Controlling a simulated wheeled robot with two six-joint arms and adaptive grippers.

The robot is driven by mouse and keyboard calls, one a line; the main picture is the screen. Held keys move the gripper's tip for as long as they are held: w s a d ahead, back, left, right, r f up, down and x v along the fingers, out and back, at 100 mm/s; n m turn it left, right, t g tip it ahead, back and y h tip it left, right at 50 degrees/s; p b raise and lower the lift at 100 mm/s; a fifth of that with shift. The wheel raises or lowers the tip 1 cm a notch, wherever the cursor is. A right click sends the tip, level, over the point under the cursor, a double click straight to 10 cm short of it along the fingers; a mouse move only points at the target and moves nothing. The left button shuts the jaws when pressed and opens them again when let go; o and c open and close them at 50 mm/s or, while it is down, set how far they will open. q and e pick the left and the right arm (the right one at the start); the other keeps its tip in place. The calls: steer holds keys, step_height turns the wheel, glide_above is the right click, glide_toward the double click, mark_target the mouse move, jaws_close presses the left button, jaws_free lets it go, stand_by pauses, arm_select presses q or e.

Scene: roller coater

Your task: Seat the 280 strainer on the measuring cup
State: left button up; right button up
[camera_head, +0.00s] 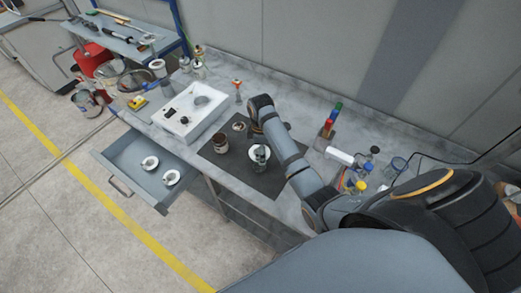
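Two small white ring-shaped pieces, which look like strainers, lie in the open grey drawer (121,163): one further back (150,162) and one nearer the front right (171,177). I cannot read any number on them. A small clear or metallic vessel (261,156), possibly the measuring cup, is on the dark mat (268,182) beside my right arm. My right arm comes in from the right and reaches over the mat. My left gripper is out of view.
A brown jar (220,142) and a small round container (239,126) stand on the mat. A white tray (187,125) is to the left. Bottles (361,186) and a coloured stack (329,123) are right of my arm. The floor before the drawer is clear.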

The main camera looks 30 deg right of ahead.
steer(key=shift+f, duration=0.25)
steer(key=shift+s+f, duration=0.1)
steer(key=shift+f, duration=0.5)
steer(key=shift+s+f, duration=0.15)
steer(key=shift+f, duration=0.2)
steer(key=c, duration=0.4)
steer(key=shift+a+f, duration=0.1)
steer(key=shift+f, duration=0.35)
steer(key=shift+c, duration=0.5)
steer(key=shift+r, duration=0.15)
steer(key=o, duration=1.5)
steer(key=shift+w+r, duration=0.1)
steer(key=shift+w, duration=0.1)
